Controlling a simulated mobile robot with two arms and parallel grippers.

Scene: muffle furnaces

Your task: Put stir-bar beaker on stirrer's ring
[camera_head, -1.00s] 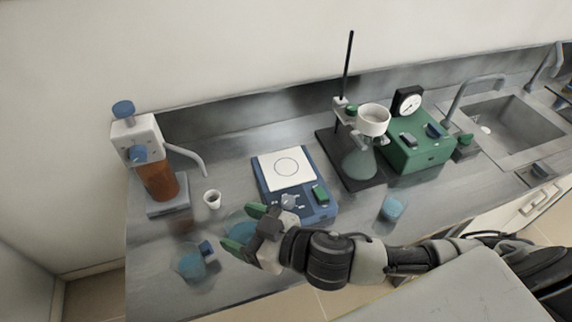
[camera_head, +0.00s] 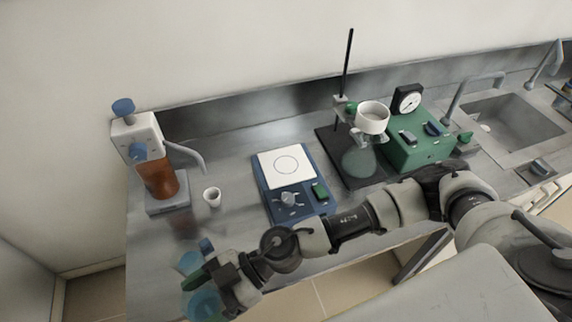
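My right gripper (camera_head: 208,294), with green fingertips, is at the bench's front left. It holds a beaker of blue liquid (camera_head: 203,305) between its fingers. Another beaker with blue liquid (camera_head: 190,262) stands just behind it, partly hidden by the gripper, with a small blue piece (camera_head: 206,245) beside it. I cannot make out a stir bar in either beaker. My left gripper is not in view.
A bottle with a dispenser (camera_head: 158,178) and a small white cup (camera_head: 212,196) stand left of the stirrer. A stand with funnel (camera_head: 373,118) and flask, and a green pump box (camera_head: 418,150), stand right. A sink (camera_head: 515,120) is further right. My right arm crosses the front.

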